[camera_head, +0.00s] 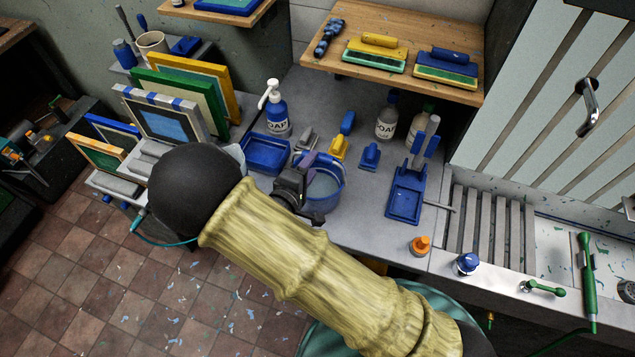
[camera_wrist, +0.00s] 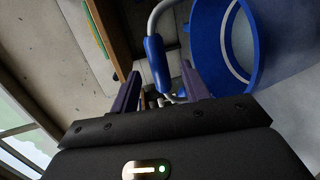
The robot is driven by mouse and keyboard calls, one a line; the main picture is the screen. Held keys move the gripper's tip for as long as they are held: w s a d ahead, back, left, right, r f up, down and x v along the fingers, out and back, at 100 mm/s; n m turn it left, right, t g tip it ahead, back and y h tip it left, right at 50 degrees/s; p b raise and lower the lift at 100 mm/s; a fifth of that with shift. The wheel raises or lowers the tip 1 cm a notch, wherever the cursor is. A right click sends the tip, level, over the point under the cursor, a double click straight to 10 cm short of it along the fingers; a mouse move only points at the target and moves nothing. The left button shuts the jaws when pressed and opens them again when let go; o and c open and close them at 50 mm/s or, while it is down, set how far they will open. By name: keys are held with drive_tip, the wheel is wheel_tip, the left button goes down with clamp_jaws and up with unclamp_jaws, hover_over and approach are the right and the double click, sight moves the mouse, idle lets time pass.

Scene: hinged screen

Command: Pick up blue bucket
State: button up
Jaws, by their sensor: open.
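The blue bucket (camera_head: 342,189) stands on the grey counter, partly hidden behind my gripper (camera_head: 305,164) in the head view. In the wrist view the bucket (camera_wrist: 255,68) is at the upper right, its round mouth facing the camera. Its metal handle carries a blue grip (camera_wrist: 157,64). My gripper (camera_wrist: 160,84) is open, with one dark purple finger on each side of the lower part of that grip. The fingers do not visibly touch the grip, and the depth between them is hard to judge.
A blue tray (camera_head: 265,155) and a soap pump bottle (camera_head: 277,110) stand left of the bucket. A yellow tool (camera_head: 339,147) and a small blue tool (camera_head: 369,155) are behind it. A blue holder (camera_head: 405,195) is to the right. A wooden shelf (camera_head: 400,85) overhangs the back.

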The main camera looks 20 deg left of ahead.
drive_tip(key=p+x, duration=0.2)
drive_tip(key=x, duration=0.1)
drive_tip(key=shift+w+r, duration=0.2)
drive_tip(key=shift+w, duration=0.05)
drive_tip(key=shift+w+f, duration=0.25)
drive_tip(key=shift+w, duration=0.15)
drive_tip(key=shift+c, duration=0.5)
clamp_jaws()
